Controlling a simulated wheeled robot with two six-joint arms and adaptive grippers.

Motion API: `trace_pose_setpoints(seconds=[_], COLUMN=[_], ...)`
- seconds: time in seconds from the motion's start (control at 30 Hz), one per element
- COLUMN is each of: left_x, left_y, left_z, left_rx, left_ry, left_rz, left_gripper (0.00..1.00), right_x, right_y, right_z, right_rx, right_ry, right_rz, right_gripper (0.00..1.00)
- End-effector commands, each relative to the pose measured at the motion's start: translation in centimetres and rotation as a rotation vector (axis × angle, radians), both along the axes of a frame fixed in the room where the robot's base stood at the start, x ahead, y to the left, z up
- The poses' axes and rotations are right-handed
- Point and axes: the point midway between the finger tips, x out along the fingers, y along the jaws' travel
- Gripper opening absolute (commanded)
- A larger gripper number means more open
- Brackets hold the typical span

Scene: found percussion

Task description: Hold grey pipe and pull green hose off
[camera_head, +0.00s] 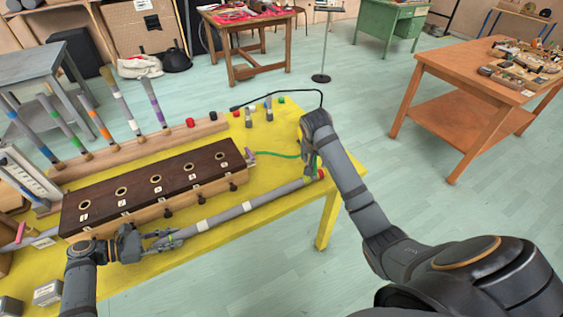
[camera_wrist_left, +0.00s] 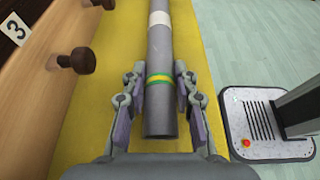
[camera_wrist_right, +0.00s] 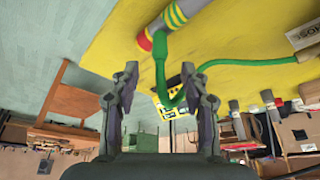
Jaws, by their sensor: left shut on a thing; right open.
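The long grey pipe (camera_head: 245,207), with white bands and a red end (camera_head: 321,174), lies along the front of the yellow table. In the left wrist view the pipe (camera_wrist_left: 160,48) runs between the fingers of my left gripper (camera_wrist_left: 160,80), which is shut on it near its green-and-yellow-banded end. The green hose (camera_head: 278,155) runs from the wooden box to the pipe's red end.
A long wooden box with a dark top (camera_head: 150,188) and round holes stands behind the pipe. Colored tubes stand in a wooden rail (camera_head: 140,147) farther back. Small items and a black cable lie near the table's far corner. An orange table (camera_head: 470,75) stands apart at right.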

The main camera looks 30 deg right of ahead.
Motion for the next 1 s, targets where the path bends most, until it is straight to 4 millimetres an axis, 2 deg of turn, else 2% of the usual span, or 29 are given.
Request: trace_pose_setpoints(seconds=[0.1,0.3,0.63,1.0], left_x=[0.0,0.0,0.0,0.0], left_y=[0.0,0.0,0.0,0.0], left_z=[0.0,0.0,0.0,0.0], left_rx=[0.0,0.0,0.0,0.0], left_ry=[0.0,0.0,0.0,0.0], left_rz=[0.0,0.0,0.0,0.0], left_gripper=[0.0,0.0,0.0,0.0], right_x=[0.6,1.3,1.4,1.4], right_y=[-0.6,-1.2,-1.4,-1.3], right_z=[-2.2,-4.3,-4.8,-4.8], right_rx=[0.0,0.0,0.0,0.0], right_ry=[0.003,0.0,-0.001,0.0], right_rz=[-0.001,0.0,0.001,0.001], right_gripper=[0.46,0.46,0.46,0.0])
